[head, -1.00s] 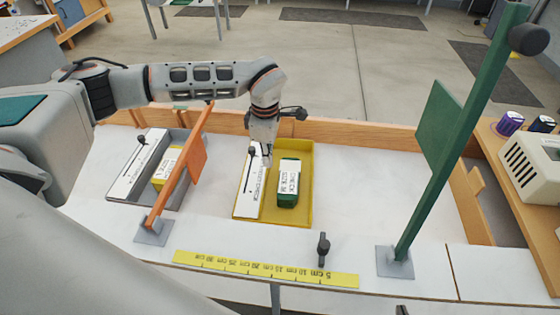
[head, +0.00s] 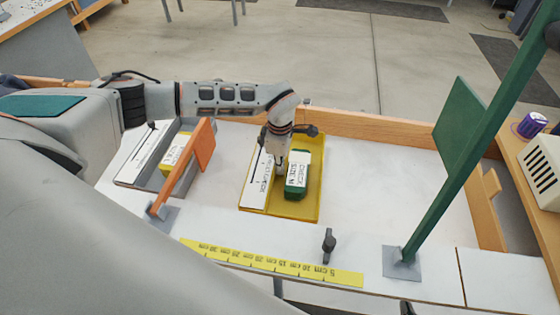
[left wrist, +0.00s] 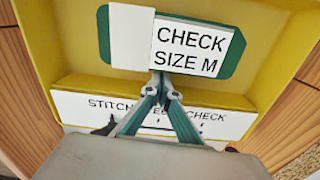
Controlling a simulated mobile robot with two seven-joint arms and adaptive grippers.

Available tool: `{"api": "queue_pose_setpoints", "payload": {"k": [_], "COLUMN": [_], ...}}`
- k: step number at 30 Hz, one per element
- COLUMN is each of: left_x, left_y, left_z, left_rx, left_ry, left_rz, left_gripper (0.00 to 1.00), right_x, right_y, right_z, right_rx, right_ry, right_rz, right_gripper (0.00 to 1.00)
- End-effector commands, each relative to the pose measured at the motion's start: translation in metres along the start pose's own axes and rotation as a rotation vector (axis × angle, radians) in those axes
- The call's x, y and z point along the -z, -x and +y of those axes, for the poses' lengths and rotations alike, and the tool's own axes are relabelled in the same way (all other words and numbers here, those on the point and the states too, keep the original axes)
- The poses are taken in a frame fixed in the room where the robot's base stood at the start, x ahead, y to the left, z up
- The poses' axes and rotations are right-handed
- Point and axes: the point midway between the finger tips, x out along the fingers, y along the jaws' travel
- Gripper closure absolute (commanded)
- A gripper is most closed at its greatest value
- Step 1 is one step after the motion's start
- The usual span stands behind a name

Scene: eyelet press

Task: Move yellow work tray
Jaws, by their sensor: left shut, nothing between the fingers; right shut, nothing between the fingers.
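The yellow work tray (head: 312,203) lies on the white bench top, in the middle of the head view. It holds a white strip card (head: 257,184) along its left side and a green block (head: 297,193) with a white "CHECK SIZE M" label. My left gripper (head: 281,173) points down into the tray between card and block. In the left wrist view its shut, empty fingertips (left wrist: 160,84) are by the lower edge of the green block (left wrist: 122,66); contact is unclear. The yellow tray wall (left wrist: 55,40) shows around them. My right gripper is not in view.
A grey tray (head: 146,181) stands to the left, behind an orange flag post (head: 190,172). A green flag post (head: 437,180) rises at the right. A yellow ruler (head: 272,264) and a black knob (head: 329,243) are in front. The bench top right of the yellow tray is clear.

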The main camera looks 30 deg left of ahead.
Motion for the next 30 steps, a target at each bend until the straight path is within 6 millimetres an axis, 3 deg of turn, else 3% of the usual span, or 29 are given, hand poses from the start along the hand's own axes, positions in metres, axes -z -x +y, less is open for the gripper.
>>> {"api": "queue_pose_setpoints", "payload": {"k": [12, 24, 30], "left_x": [0.006, 0.103, 0.121], "left_y": [0.000, 0.002, 0.000], "left_z": [0.001, 0.001, 0.000], "left_rx": [-0.002, -0.001, -0.001], "left_ry": [0.001, 0.005, 0.001], "left_rz": [0.001, 0.002, 0.000], "left_gripper": [1.00, 1.00, 1.00], "right_x": [0.004, 0.034, 0.036], "right_y": [0.001, 0.017, 0.018], "right_z": [0.000, 0.006, 0.006], "right_rx": [0.000, -0.004, -0.004], "right_ry": [0.000, 0.002, 0.002], "right_rz": [0.002, 0.015, 0.015], "right_gripper": [1.00, 1.00, 1.00]}}
